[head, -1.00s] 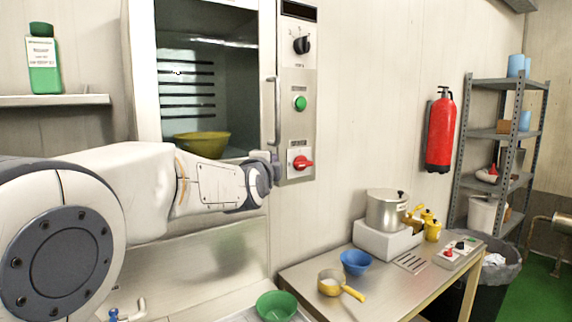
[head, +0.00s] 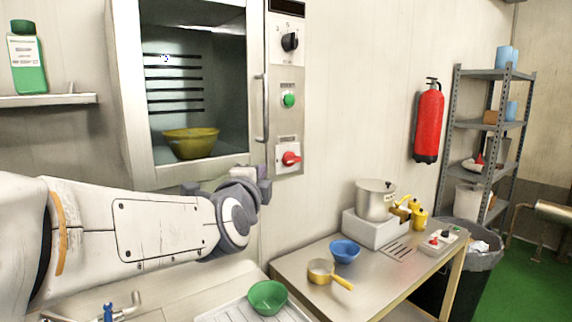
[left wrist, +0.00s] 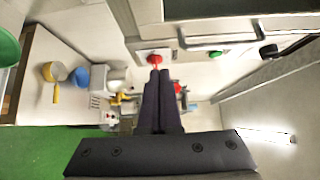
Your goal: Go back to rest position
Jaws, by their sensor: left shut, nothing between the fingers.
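My left gripper (head: 264,181) is in front of the oven, below and to the left of the red knob (head: 290,159) on its control panel. In the left wrist view its two dark fingers (left wrist: 159,76) lie together, empty, with the red knob (left wrist: 154,59) beyond their tips. They look apart from the knob, though the exact gap is hard to judge. The oven door (head: 148,169) appears shut, with a yellow bowl (head: 190,143) behind the glass. My right gripper is not in view.
A steel table (head: 372,284) at the right carries a blue bowl (head: 344,251), a yellow-handled pan (head: 322,272), and a pot (head: 375,200) on a white block. A green bowl (head: 267,297) stands at the front. A vertical door handle (head: 262,108) sticks out above my gripper.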

